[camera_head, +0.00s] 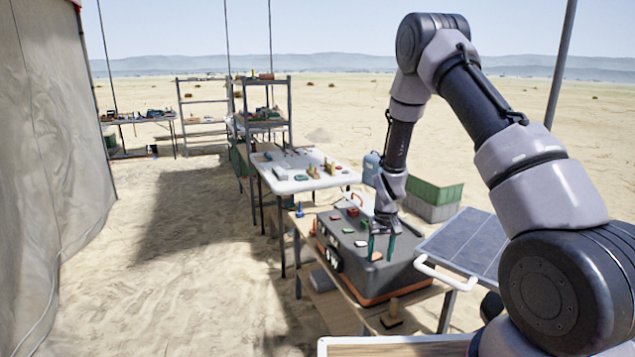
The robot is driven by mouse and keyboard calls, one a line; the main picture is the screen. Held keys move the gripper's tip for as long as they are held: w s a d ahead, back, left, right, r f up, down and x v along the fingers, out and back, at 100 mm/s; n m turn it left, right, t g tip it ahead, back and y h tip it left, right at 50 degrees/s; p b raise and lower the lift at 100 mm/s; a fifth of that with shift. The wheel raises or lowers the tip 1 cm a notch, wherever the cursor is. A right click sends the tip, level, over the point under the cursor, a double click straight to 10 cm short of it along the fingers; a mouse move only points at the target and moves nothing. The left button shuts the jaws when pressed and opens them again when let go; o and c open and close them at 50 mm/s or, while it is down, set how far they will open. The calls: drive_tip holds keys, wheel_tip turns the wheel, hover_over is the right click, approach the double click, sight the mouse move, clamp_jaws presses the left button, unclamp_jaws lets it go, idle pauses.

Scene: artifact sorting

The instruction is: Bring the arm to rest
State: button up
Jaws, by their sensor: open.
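My arm (485,115) rises from the lower right, bends at the top and reaches down over a dark grey case (345,262). Several small red, green and pale pieces lie on the case top to the left of the gripper.
The case stands on a wooden table (318,302). A white table (300,183) with small items is behind it. A solar panel (465,240) and a green crate (436,193) are at the right. Shelves (205,128) stand farther back. Open sand lies left, beside a tent wall (45,150).

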drive_tip(key=s+d+r+m+t+y, duration=0.1)
drive_tip(key=s+r+t, duration=0.15)
drive_tip(key=r, duration=1.25)
drive_tip(key=s+d+r+m+t, duration=0.1)
drive_tip(key=s+d+r, duration=0.15)
drive_tip(key=r, duration=1.25)
drive_tip(key=s+d+r+m+t, duration=0.1)
drive_tip(key=s+r, duration=0.6)
drive_tip(key=s, duration=0.4)
drive_tip(key=s+d+r+m+t, duration=0.1)
drive_tip(key=s+r+m+t, duration=0.1)
drive_tip(key=s+r, duration=0.6)
drive_tip(key=s, duration=0.3)
drive_tip(key=shift+s+y, duration=0.2)
drive_tip(key=shift+y, duration=0.1)
drive_tip(key=shift+d+r, duration=0.1)
drive_tip(key=shift+d, duration=0.05)
